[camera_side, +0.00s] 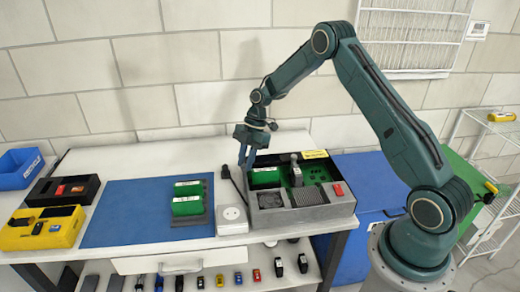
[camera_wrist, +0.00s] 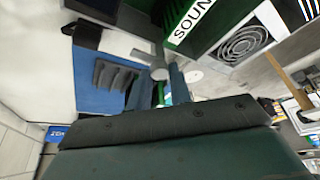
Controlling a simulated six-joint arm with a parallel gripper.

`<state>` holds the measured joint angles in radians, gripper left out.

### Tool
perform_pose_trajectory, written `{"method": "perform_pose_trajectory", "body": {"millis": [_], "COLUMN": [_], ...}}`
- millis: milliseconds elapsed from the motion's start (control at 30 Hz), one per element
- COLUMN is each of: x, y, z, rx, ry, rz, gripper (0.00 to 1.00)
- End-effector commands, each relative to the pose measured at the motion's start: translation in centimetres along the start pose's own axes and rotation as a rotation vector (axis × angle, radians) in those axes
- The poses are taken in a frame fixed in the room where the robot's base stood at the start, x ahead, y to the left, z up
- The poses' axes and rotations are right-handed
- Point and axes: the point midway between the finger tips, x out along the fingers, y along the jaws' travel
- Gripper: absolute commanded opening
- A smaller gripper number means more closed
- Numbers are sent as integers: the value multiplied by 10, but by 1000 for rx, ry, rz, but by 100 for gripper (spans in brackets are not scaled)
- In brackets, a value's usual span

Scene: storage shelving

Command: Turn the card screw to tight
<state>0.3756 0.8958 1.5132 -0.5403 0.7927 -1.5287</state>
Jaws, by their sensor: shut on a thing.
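The open grey computer case (camera_side: 318,216) stands on the right of the bench. A green card (camera_side: 265,176) stands upright inside it, by its left side. My gripper (camera_side: 246,164) points down at the case's back left edge. In the wrist view a small grey round-headed screw (camera_wrist: 159,72) sits between my fingertips (camera_wrist: 158,88), and the fingers are shut on it. The screw's thread and how deep it sits are hidden. In the side view the screw is too small to make out.
A white socket box (camera_side: 232,219) with a black plug stands left of the case. Two green cards (camera_side: 187,197) stand in a grey holder on the blue mat (camera_side: 128,222). A fan (camera_wrist: 240,46) is in the case. Yellow (camera_side: 42,231) and black trays stand far left.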

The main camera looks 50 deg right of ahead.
Motion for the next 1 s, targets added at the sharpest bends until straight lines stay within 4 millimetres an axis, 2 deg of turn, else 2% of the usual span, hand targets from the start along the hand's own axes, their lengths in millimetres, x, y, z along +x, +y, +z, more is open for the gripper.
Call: {"method": "perform_pose_trajectory", "body": {"millis": [367,1000], "x": [-1,0], "y": [-3,-7], "z": [0,-4], "rx": [197,748], "ry": [0,0], "rz": [83,312], "gripper": [0,0]}}
